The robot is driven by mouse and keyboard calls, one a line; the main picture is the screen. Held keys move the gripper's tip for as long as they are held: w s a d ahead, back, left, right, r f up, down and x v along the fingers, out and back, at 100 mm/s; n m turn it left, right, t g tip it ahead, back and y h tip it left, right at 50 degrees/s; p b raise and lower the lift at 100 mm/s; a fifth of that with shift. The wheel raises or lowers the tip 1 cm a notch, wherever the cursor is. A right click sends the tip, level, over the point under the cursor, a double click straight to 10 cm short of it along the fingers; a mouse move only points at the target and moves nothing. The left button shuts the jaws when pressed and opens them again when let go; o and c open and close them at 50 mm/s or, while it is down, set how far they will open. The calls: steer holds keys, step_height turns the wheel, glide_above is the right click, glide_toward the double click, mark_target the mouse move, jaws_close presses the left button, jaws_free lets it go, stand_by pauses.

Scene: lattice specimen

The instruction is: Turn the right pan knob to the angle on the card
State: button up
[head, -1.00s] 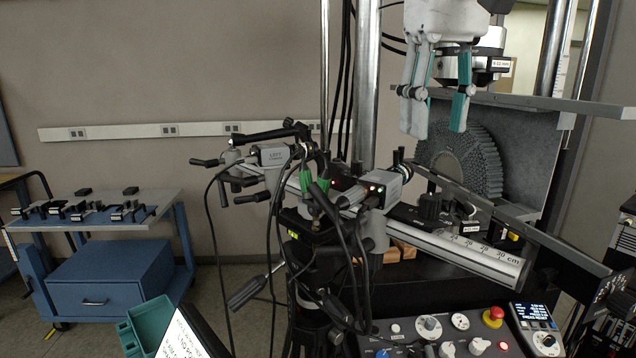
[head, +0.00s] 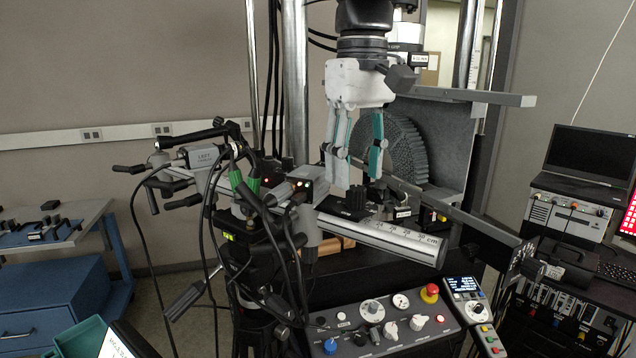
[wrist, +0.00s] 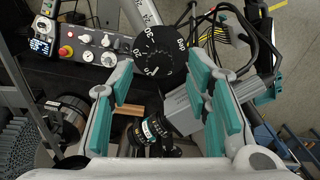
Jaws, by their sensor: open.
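A black dial knob (wrist: 160,52) with white degree marks shows in the wrist view, just beyond and between my fingertips. A dark ribbed knob (head: 356,197), apparently the same one, shows in the head view beneath my fingertips. My gripper (head: 356,180) points down with its teal-padded fingers spread; in the wrist view my gripper (wrist: 162,75) is open and empty. I cannot tell whether a finger touches the knob. The right camera (head: 302,182) stands left of the knob. A white panel with text (head: 116,346) is cut off at the bottom left; its words are unreadable.
The left camera (head: 195,157) and hanging cables are to the left. A scale bar (head: 385,236) in cm runs below the knob. A grey rail (head: 445,208) passes close on the right. A control panel (head: 385,322) with an emergency stop (head: 430,292) is in front.

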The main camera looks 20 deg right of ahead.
mark_target(356, 188)
steer(key=shift+f, duration=1.7)
jaws_close()
steer(key=shift+m, duration=0.4)
steer(key=m+p, duration=0.1)
steer(key=m, duration=0.4)
steer(key=shift+p, duration=0.4)
steer(key=m+p, duration=0.1)
steer(key=m, duration=0.5)
